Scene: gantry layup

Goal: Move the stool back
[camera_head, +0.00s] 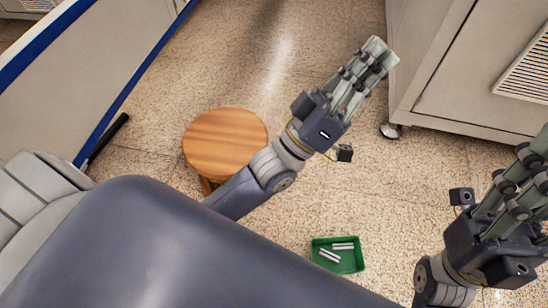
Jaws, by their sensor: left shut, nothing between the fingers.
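The stool (224,142) has a round wooden seat and stands on the speckled floor left of the middle. One of its legs shows below the seat; my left arm covers part of its lower right side. My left gripper (376,54) is up and to the right of the stool, apart from it. Its fingers are shut with nothing between them. My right gripper (535,160) is at the right edge, far from the stool and partly cut off by the frame. I cannot tell whether its fingers are open or shut.
A green tray (356,261) with a few pale sticks lies on the floor at lower middle. A grey cabinet (435,55) on casters stands at upper right. A white panel with blue edging (80,60) stands at upper left. The floor above the stool is clear.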

